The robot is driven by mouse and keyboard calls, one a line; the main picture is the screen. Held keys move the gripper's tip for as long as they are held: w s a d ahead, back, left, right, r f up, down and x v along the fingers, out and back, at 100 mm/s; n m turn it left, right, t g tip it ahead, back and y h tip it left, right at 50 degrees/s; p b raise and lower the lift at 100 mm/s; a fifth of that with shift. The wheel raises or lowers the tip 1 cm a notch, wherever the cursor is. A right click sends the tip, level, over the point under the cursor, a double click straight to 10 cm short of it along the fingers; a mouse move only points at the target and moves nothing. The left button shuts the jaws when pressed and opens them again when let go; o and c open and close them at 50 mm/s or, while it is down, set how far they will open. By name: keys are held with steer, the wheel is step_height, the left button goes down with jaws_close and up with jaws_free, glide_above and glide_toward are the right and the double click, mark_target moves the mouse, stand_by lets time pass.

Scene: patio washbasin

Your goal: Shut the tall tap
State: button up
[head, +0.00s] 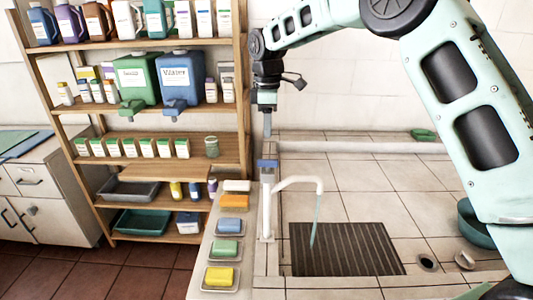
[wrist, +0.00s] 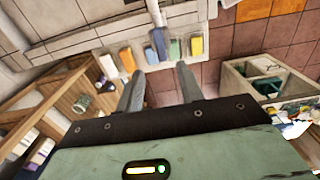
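The tall tap (head: 267,205) is a white upright pipe with a curved spout (head: 300,181) and a blue handle (head: 267,163) on top. A thin bluish stream of water (head: 315,222) runs from the spout toward the dark grate. My gripper (head: 267,130) points down just above the blue handle in the head view. In the wrist view my gripper (wrist: 160,88) has its two fingers apart with nothing between them. The tap (wrist: 155,14) shows beyond the fingertips at the top of that view. Contact with the handle is not visible.
A dark slatted drain (head: 345,249) lies in the tiled basin. Several soap dishes, one with a yellow bar (head: 220,276), line the ledge left of the tap. A wooden shelf (head: 160,151) with bottles and jugs stands left. A teal bowl (head: 474,225) sits right.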

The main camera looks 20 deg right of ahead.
mark_target(268, 160)
step_height(268, 160, down, 11)
steer(key=p, duration=0.3)
steer(key=shift+r+p, duration=0.15)
steer(key=shift+p, duration=0.15)
jaws_close()
